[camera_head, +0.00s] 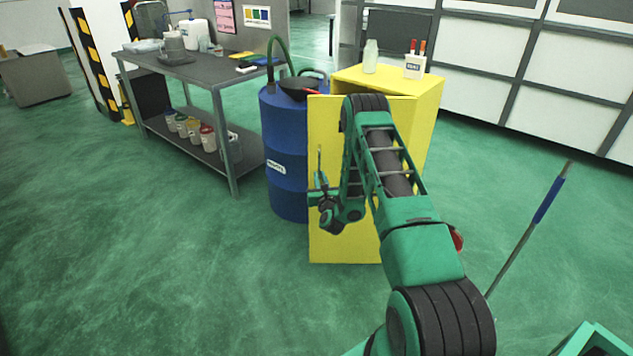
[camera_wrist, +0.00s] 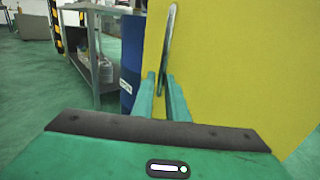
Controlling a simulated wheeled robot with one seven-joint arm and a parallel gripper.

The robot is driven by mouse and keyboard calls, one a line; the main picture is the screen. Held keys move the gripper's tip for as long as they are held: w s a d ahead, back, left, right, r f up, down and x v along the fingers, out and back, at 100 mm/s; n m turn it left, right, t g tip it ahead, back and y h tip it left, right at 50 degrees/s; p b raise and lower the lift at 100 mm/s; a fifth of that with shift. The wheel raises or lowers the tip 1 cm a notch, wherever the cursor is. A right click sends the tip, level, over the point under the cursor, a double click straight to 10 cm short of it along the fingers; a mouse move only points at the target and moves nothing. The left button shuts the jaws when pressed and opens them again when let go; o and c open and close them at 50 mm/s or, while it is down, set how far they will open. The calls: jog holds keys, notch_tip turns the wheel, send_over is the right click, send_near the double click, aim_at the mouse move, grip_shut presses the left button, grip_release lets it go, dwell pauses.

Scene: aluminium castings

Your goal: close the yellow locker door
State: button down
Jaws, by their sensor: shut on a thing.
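The yellow locker (camera_head: 428,125) stands behind my arm in the head view. Its yellow door (camera_head: 335,245) faces me, and its left edge stands out past the locker body, so it looks ajar. The door also fills the right of the wrist view (camera_wrist: 235,75). A slim upright metal handle (camera_wrist: 168,40) is on the door near its left edge; it also shows in the head view (camera_head: 319,158). My gripper (camera_wrist: 161,80) is shut on the handle's lower part, at the door's left side in the head view (camera_head: 320,190). My arm hides the door's right part and the hinge side.
A blue drum (camera_head: 285,160) with a green hose stands close to the door's left. A grey workbench (camera_head: 215,75) with several containers is farther left. A bottle (camera_head: 371,56) and a white holder (camera_head: 414,66) stand on the locker. Floor in front is clear at left.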

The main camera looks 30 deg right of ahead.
jog(key=shift+w+a+r, duration=0.15)
jog(key=shift+w, duration=0.1)
jog(key=shift+w+d, duration=0.2)
jog(key=shift+w, duration=0.15)
